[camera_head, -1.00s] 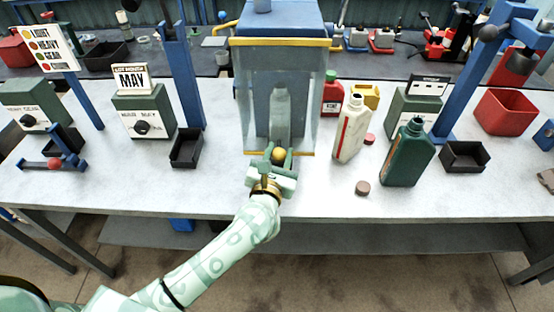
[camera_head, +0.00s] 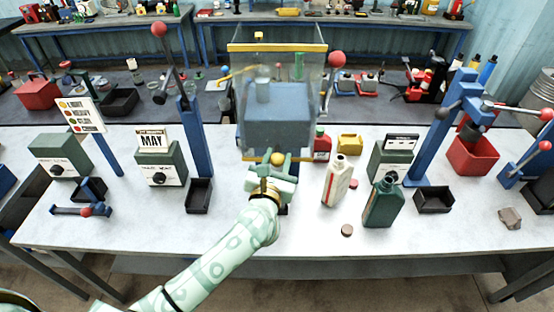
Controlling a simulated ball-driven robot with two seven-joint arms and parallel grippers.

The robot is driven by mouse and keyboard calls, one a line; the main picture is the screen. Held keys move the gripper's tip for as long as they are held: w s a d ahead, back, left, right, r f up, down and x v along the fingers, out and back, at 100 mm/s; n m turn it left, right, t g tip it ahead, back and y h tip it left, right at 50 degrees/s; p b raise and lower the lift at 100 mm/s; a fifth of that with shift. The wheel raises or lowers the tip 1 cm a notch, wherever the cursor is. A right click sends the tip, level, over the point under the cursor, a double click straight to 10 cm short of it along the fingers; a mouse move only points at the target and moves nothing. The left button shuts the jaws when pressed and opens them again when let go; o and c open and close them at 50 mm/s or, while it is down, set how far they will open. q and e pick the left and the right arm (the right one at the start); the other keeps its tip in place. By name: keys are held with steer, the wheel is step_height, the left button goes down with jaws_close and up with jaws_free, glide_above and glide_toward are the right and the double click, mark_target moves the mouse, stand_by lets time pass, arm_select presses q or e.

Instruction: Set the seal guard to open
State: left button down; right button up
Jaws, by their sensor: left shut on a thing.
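The seal guard (camera_head: 240,105) is a clear box-shaped cover with yellow strips along its top and bottom edges, at the centre of the bench. It stands in front of a blue machine body (camera_head: 277,118), which shows through it. A round yellow knob (camera_head: 278,159) is at the middle of its lower edge. My left gripper (camera_head: 275,166) is shut on this knob, with its pale green fingers on either side. The guard's lower edge appears raised above the bench top. My right gripper is not in view.
A white bottle (camera_head: 336,182) and a green bottle (camera_head: 383,203) stand open to the right of the guard. A loose cap (camera_head: 347,230) lies in front of them. A black tray (camera_head: 199,195) and a MAY sign box (camera_head: 160,164) are on the left.

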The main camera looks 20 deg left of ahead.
arm_select(q)
steer(key=shift+r, duration=0.1)
steer(key=c, duration=1)
jaws_free()
steer(key=shift+s, duration=0.1)
steer(key=s+b, duration=0.1)
steer(key=s, duration=0.4)
steer(key=s+d, duration=0.1)
steer(key=s, duration=0.4)
steer(key=s+b, duration=0.1)
steer(key=s, duration=0.5)
steer(key=shift+d+b, duration=0.2)
steer(key=shift+b, duration=0.15)
